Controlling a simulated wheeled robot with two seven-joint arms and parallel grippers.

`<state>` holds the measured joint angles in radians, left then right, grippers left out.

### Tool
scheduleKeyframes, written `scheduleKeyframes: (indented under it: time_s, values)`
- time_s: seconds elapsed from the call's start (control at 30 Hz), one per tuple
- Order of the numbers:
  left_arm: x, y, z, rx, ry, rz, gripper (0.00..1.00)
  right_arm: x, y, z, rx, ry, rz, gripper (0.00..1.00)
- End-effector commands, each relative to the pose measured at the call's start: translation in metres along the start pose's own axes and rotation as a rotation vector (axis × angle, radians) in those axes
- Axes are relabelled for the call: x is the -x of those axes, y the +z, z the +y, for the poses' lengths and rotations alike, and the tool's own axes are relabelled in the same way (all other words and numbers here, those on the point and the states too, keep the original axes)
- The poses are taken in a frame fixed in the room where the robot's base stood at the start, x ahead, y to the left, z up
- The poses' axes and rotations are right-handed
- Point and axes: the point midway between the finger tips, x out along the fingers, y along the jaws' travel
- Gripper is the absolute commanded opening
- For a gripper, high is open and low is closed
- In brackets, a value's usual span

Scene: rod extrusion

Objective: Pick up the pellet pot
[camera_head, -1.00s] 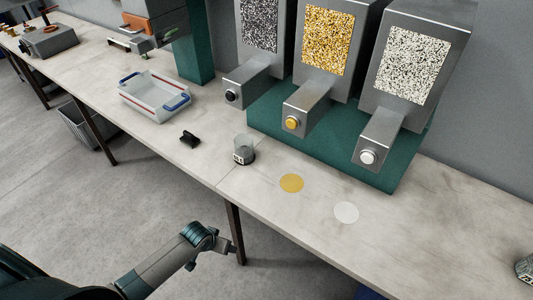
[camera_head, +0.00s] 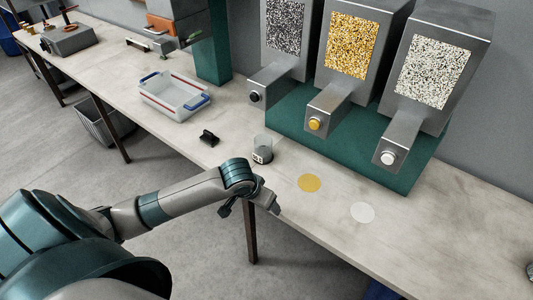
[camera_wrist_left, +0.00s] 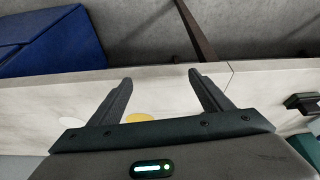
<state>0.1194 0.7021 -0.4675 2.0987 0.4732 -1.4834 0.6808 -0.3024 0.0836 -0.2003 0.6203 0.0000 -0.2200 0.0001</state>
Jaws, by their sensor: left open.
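The pellet pot (camera_head: 262,150) is a small clear cup with a dark, labelled lower part. The pot is not visible in that view. My right gripper is not in view.
A yellow disc (camera_head: 309,183) and a white disc (camera_head: 362,212) mark the bench right of the pot. Three dispensers with nozzles (camera_head: 314,124) overhang behind.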

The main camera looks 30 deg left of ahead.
Motion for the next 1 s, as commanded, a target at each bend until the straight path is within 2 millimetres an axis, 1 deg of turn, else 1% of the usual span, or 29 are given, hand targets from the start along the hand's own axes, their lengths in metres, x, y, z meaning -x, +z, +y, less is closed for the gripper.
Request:
scheduleKeyframes:
  time_s: [0.03,0.23,0.4,0.5,0.63,1.0]
  values:
    - [0.001,-0.008,-0.007,0.010,-0.010,0.003,0.72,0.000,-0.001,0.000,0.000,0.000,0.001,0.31]
    - [0.006,-0.034,-0.035,0.072,-0.046,0.004,0.72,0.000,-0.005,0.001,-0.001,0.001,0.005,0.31]
    - [0.015,-0.059,-0.067,0.142,-0.084,0.009,0.72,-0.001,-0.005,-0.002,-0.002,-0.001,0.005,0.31]
    - [0.019,-0.071,-0.082,0.181,-0.102,0.012,0.72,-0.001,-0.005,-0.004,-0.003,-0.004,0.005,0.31]
    - [0.022,-0.075,-0.089,0.202,-0.110,0.012,0.72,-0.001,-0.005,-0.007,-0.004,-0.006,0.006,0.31]
    - [0.021,-0.077,-0.089,0.203,-0.109,0.012,0.72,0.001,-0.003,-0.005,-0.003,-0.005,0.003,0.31]
